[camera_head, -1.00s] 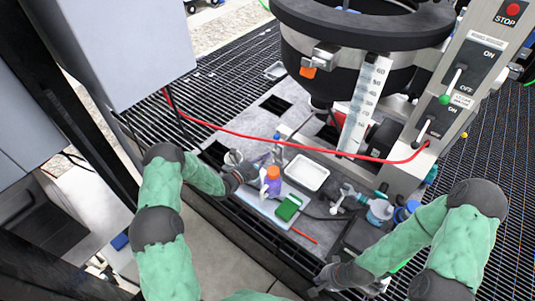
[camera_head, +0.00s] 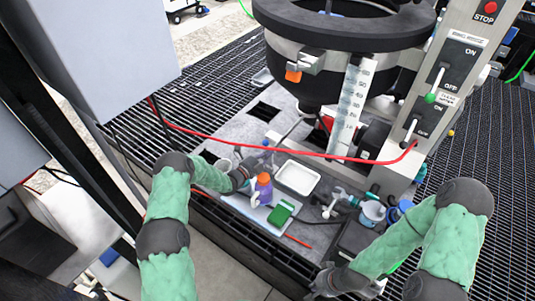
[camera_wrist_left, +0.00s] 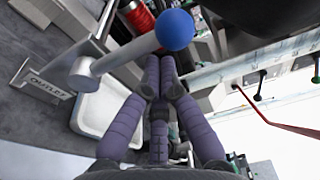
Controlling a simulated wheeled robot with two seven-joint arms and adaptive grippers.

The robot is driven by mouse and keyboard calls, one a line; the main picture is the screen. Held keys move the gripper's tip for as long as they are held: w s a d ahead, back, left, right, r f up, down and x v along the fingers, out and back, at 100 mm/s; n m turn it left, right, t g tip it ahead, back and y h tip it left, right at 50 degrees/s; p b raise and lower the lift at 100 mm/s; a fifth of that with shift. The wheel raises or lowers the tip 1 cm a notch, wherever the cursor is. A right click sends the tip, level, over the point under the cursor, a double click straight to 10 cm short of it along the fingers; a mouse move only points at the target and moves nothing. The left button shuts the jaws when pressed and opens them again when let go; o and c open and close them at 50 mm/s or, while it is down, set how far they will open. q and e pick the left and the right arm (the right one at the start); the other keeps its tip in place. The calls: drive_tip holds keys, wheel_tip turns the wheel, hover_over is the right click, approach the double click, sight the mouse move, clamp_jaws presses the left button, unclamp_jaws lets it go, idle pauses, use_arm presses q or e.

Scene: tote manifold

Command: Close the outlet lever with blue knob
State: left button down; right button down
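The outlet lever is a grey rod (camera_wrist_left: 112,60) ending in a round blue knob (camera_wrist_left: 174,29), seen large in the left wrist view beside an OUTLET label (camera_wrist_left: 48,87). In the head view the blue knob (camera_head: 265,142) is a small spot above my left gripper. My left gripper (camera_wrist_left: 160,62) has its purple fingertips nearly together, just below the knob in the picture, with nothing seen between them. Whether they touch the lever cannot be told. In the head view the left gripper (camera_head: 252,166) is partly blurred into the clutter. My right gripper (camera_head: 322,281) is low at the front, its fingers unclear.
A large dark vessel (camera_head: 330,75) and a switch panel (camera_head: 440,85) stand behind.

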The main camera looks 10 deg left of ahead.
use_arm(q)
drive_tip(key=shift+w+a+n+b, duration=0.1)
drive_tip(key=shift+a+n+b, duration=0.15)
drive_tip(key=shift+n+b, duration=0.2)
drive_tip(key=shift+a+b, duration=0.1)
drive_tip(key=shift+b, duration=0.25)
drive_tip(key=shift+w+a+r+n+b, duration=0.1)
drive_tip(key=shift+w+a+n+b, duration=0.25)
drive_tip(key=shift+n+b, duration=0.55)
drive_tip(key=shift+w+a+f+n+t+b, duration=0.3)
drive_tip(key=shift+a+n+b, duration=0.6)
drive_tip(key=shift+n+b, duration=0.55)
drive_tip(key=shift+w+a+f+n+t+b, duration=0.3)
drive_tip(key=shift+a+n+b, duration=0.6)
drive_tip(key=shift+n+b, duration=0.6)
drive_tip(key=shift+w+a+f+n+t+b, duration=0.2)
drive_tip(key=shift+w+a+n+b, duration=0.15)
drive_tip(key=shift+a+n+b, duration=0.85)
drive_tip(key=shift+d+b, duration=0.25)
drive_tip(key=shift+b, duration=0.2)
drive_tip(key=shift+r, duration=0.15)
